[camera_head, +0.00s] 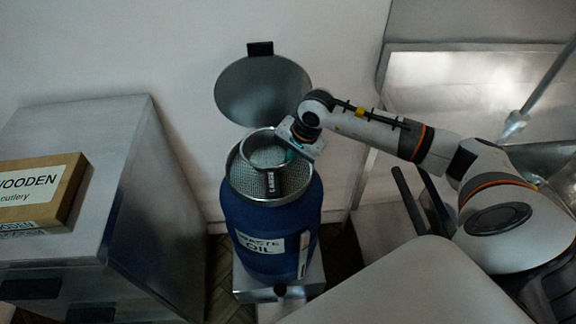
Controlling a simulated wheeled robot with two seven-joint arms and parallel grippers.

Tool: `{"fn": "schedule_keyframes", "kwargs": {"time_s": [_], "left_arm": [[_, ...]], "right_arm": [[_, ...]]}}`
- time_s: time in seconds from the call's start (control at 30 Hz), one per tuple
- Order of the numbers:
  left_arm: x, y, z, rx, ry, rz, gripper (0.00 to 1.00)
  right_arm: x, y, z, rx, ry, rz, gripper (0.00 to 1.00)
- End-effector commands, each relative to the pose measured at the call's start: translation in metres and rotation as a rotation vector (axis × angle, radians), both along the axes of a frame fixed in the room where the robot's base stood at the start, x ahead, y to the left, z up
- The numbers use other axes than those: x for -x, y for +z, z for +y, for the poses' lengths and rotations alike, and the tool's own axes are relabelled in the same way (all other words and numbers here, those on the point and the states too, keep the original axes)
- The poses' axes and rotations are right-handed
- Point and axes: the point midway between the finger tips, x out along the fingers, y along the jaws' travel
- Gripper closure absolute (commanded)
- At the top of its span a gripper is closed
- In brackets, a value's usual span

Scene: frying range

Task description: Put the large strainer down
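The large strainer (242,182) is a round metal mesh basket in the open top of a blue drum (262,219) labelled "WASTE OIL", in the middle of the head view. My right gripper (286,153) reaches in from the right and points down at the strainer's back right rim. Its fingers are small, dark and partly hidden by the gripper body, so I cannot tell whether they grip the rim. My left gripper is out of view.
The drum's round lid (255,90) stands open against the wall behind. The drum stands on a low metal base (313,282). A metal cabinet (75,140) at the left bears a "WOODEN cutlery" box (38,193). Metal equipment (455,85) fills the right side.

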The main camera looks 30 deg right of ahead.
Motion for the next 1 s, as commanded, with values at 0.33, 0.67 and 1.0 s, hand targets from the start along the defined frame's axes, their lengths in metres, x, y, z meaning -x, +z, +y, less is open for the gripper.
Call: {"fn": "schedule_keyframes", "kwargs": {"time_s": [0.33, 0.67, 1.0], "left_arm": [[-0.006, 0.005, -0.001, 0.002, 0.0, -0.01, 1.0], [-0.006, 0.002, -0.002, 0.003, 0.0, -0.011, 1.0], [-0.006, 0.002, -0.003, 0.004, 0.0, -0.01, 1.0]], "right_arm": [[0.0, -0.038, 0.001, -0.002, 0.002, -0.001, 1.0], [0.0, -0.043, 0.001, 0.0, 0.004, -0.003, 1.0], [0.0, -0.043, 0.001, 0.0, 0.003, -0.001, 0.76]]}}
